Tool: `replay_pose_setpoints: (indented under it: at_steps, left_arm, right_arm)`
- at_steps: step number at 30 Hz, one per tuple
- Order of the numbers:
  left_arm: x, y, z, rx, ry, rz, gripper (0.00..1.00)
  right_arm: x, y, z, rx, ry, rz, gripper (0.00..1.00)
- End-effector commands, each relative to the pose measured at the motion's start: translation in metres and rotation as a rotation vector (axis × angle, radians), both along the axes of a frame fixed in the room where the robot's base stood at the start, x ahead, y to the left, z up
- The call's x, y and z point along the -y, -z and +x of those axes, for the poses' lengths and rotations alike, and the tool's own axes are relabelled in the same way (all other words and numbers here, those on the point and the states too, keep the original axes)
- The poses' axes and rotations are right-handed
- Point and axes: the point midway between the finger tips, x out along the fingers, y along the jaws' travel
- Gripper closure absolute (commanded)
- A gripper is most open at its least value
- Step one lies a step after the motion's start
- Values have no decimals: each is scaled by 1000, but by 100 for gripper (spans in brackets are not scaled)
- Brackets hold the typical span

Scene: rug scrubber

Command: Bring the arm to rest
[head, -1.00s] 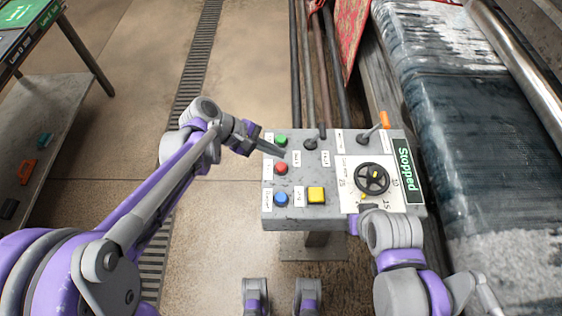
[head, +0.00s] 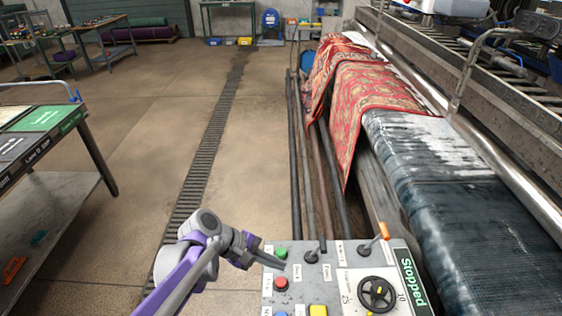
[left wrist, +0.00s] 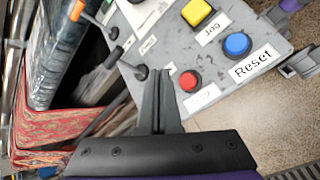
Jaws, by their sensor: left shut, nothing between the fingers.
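My left gripper (head: 282,266) is shut and empty. In the head view its fingertips show over the left part of the grey control panel (head: 296,293), between the green button (head: 281,252) and the red button (head: 281,283). In the left wrist view the shut fingers (left wrist: 162,76) point at the panel, with the red button (left wrist: 189,80) just to their right. The gap between fingertips and panel is hard to judge. The green button is not seen in the wrist view.
The panel carries a black handwheel (head: 376,293), an orange-tipped lever (head: 383,232) and a display (head: 411,277) reading "Stopped". Right of it is the machine's wet belt (head: 445,180) with a red patterned rug (head: 365,95). Open floor lies left, with a table (head: 50,185).

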Motion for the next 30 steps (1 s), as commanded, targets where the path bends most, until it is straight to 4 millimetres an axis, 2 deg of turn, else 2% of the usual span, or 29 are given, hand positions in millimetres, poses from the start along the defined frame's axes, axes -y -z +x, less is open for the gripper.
replay_pose_setpoints:
  at_steps: [5,8,15,21,25,30]
  left_arm:
    - [-7,-4,-9,40,16,43,100]
    - [-23,-10,-27,123,55,136,100]
    - [-86,-19,-92,411,263,499,100]
    - [-135,-19,-136,597,478,786,100]
    - [-155,-17,-151,663,585,907,100]
    - [-164,-16,-158,695,643,969,100]
  right_arm:
    - [0,-3,1,1,0,0,100]
    - [0,-8,2,3,0,0,100]
    - [0,-26,6,11,0,0,100]
    - [0,-39,9,18,0,0,100]
    - [0,-43,11,21,0,0,100]
    - [0,-45,11,22,0,0,100]
